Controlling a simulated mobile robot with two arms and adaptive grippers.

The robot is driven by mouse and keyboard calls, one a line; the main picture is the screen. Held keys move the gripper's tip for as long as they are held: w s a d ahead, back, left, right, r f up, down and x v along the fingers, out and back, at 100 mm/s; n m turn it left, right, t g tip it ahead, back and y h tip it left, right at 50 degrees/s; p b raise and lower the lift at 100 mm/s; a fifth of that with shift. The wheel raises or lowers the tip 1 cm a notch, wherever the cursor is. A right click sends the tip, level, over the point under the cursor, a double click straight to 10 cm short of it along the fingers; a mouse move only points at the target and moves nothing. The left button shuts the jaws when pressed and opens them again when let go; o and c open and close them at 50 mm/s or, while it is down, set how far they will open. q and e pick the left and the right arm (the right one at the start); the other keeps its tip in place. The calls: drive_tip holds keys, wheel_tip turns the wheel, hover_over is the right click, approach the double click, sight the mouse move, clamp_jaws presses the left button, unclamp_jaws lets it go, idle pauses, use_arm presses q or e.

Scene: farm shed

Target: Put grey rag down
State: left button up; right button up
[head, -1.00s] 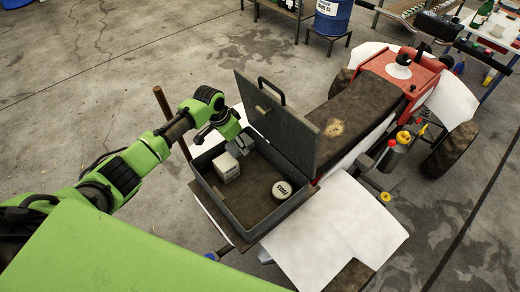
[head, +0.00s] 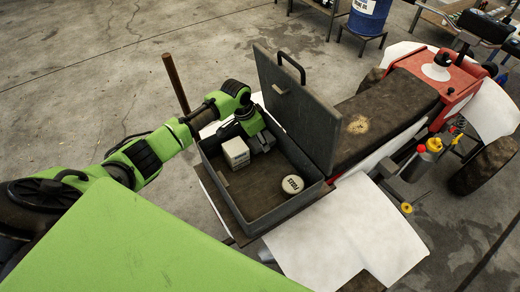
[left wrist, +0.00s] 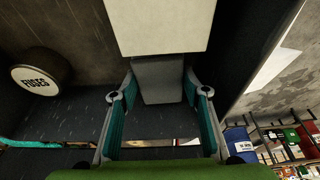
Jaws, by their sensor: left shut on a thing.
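My left gripper (head: 262,143) is inside the open grey toolbox (head: 250,222), by its back wall and just right of a white box. In the left wrist view the gripper (left wrist: 158,105) is shut on a plain grey piece, which I take to be the grey rag (left wrist: 158,80). It sits between the two fingers, close to the white box (left wrist: 158,25). In the head view the rag is hard to tell from the grey fingers. Whether it touches the toolbox floor I cannot tell. My right gripper is not in view.
In the toolbox are the white box (head: 236,152) and a round tin marked FUSES (head: 292,186). The raised lid (head: 298,105) stands at the back right. The toolbox floor between box and tin is clear. A rusty upright pipe (head: 176,84) stands behind my arm.

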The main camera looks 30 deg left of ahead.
sight(259, 147)
use_arm(q)
wheel_tip(259, 147, down, 4)
drive_tip(key=b, duration=0.3)
drive_tip(key=shift+s+a+r, duration=0.1)
drive_tip(key=shift+s+a, duration=0.05)
drive_tip(key=shift+r, duration=0.1)
drive_tip(key=o, duration=1.1)
drive_tip(key=shift+c, duration=0.2)
drive_tip(key=shift+f, duration=0.2)
